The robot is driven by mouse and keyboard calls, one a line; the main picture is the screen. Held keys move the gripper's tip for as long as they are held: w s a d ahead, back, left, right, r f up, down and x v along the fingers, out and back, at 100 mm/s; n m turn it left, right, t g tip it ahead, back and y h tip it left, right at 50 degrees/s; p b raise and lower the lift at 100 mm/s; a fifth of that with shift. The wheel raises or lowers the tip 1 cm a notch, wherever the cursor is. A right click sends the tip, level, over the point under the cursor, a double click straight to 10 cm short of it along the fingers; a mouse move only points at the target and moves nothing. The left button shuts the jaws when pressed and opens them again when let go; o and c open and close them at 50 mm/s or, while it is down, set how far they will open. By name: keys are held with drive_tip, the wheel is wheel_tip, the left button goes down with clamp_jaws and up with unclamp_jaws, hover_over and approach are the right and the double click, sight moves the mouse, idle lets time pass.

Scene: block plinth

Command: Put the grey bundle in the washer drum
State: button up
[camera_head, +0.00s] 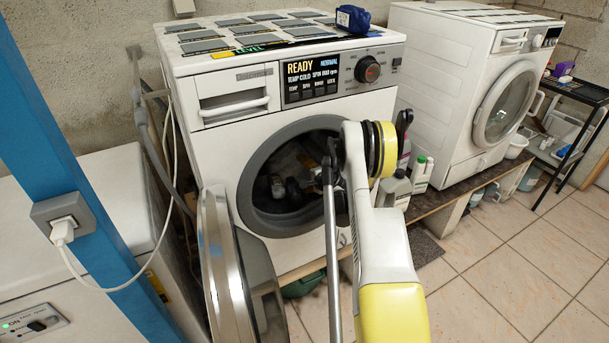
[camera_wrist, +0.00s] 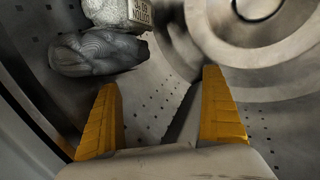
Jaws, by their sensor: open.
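The grey bundle (camera_wrist: 98,52) lies inside the washer drum (camera_wrist: 150,110) in the wrist view, on the perforated wall at upper left. It is dark grey with fine lines. My gripper (camera_wrist: 160,82) is open inside the drum, its two yellow fingers well apart with nothing between them. The bundle is beyond the left finger, and a gap shows between them. In the head view the white washer (camera_head: 218,152) stands with its round door (camera_head: 215,265) swung open to the left. My arm reaches into the opening, and I cannot pick out the bundle there.
A paler grey lump (camera_wrist: 105,10) with a printed label lies beside the bundle in the drum. A dark blue item (camera_head: 353,18) sits on the washer top. Bottles (camera_head: 395,190) stand right of the washer, before a second white machine (camera_head: 450,90). Tiled floor (camera_head: 510,260) is clear at right.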

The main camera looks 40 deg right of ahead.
drive_tip(key=v, duration=0.7)
drive_tip(key=shift+f, duration=0.1)
idle(0.4)
